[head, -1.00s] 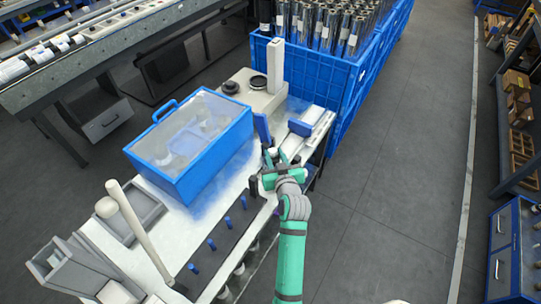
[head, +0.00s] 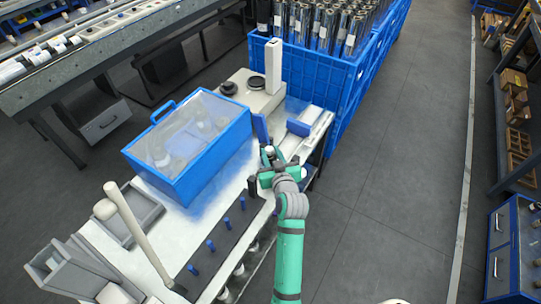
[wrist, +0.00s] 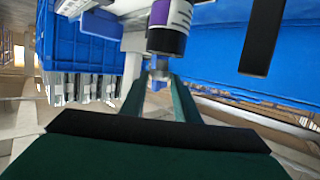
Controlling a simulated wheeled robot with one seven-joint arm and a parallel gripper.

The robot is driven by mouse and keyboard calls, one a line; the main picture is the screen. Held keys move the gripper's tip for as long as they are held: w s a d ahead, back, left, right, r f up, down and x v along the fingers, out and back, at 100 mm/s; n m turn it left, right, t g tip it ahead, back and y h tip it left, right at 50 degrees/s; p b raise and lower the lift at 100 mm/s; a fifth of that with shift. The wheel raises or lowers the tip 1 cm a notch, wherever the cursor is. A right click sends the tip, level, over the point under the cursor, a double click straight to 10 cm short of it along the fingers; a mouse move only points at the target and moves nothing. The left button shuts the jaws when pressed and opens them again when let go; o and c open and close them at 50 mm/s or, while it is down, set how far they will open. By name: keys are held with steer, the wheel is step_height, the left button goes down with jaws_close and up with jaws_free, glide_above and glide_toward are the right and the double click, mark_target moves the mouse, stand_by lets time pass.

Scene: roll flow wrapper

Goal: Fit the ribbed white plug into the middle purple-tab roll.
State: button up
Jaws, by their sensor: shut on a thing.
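My gripper (head: 268,153) is over the right edge of the white bench, beside the blue upright plate. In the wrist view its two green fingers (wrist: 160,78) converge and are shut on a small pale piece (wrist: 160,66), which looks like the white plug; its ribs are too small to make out. A pale tip also shows at the fingers in the head view (head: 269,149). Just beyond the fingers in the wrist view is a cylinder with a white and purple band and black end (wrist: 167,42). I cannot tell whether it is the middle purple-tab roll, or whether it touches the plug.
A blue box with a clear lid (head: 190,185) stands left of my gripper. A dark strip with several blue pegs (head: 226,222) runs along the bench front. A blue crate (head: 350,85) of silver rolls stands behind. A dark bar (wrist: 262,38) hangs right in the wrist view.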

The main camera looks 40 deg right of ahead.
steer(key=shift+d+r, duration=0.1)
steer(key=shift+r, duration=0.1)
steer(key=shift+s+d, duration=0.1)
steer(key=shift+s, duration=0.05)
stand_by(0.4)
steer(key=shift+w+a, duration=0.4)
steer(key=shift+w, duration=0.05)
stand_by(0.5)
steer(key=shift+r, duration=0.3)
